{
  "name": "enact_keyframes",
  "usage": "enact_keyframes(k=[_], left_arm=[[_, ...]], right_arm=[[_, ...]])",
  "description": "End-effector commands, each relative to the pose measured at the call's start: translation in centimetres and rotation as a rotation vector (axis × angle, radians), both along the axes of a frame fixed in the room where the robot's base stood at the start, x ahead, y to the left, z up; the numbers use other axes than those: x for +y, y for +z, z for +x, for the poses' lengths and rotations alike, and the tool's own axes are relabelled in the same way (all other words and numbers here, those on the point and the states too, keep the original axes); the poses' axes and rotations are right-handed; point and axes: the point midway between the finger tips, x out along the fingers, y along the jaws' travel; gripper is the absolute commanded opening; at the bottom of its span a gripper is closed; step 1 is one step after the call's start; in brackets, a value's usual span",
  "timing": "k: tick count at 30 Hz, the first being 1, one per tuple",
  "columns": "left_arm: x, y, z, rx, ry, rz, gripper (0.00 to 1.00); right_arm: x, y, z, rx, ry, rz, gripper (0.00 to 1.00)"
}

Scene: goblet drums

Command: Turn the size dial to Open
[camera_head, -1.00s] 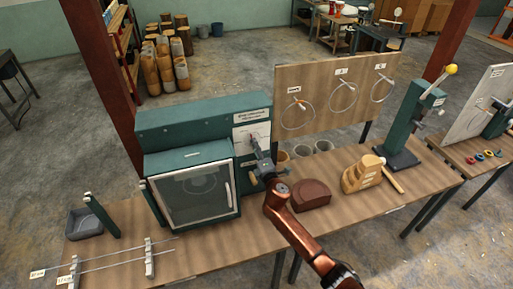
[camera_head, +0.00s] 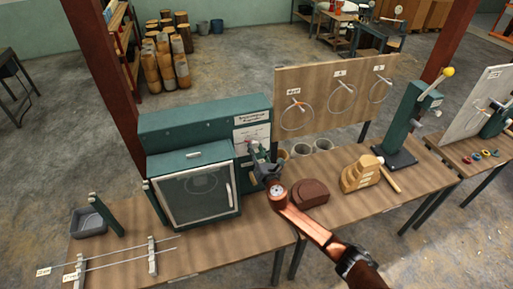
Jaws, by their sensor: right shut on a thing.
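The size dial is on the pale labelled panel (camera_head: 252,135) at the right front of the green machine (camera_head: 192,165). My right gripper (camera_head: 254,148) is at this panel, shut on the dial, which is mostly hidden behind its fingers. The dial's pointer and the panel's small markings are too small to read, so its setting cannot be told. My right arm comes in from the lower right. My left gripper is not in view.
The machine's glass door (camera_head: 199,193) is shut, left of my right gripper. A dark red block (camera_head: 310,193) and a stepped wooden block (camera_head: 360,174) stand right of my arm. A board with wire rings (camera_head: 335,92) stands behind. Two rods lie at the table's front left.

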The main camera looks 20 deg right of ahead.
Motion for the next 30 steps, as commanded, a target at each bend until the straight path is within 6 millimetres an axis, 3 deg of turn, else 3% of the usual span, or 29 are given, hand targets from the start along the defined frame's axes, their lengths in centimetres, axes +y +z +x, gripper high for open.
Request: enact_keyframes(k=[15, 30], left_arm=[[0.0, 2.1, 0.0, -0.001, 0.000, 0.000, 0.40], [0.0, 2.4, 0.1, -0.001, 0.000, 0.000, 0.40]], right_arm=[[0.0, -0.1, 0.0, -0.009, 0.000, -0.352, 0.05], [0.0, -0.2, -0.1, -0.012, 0.001, -0.425, 0.05]])
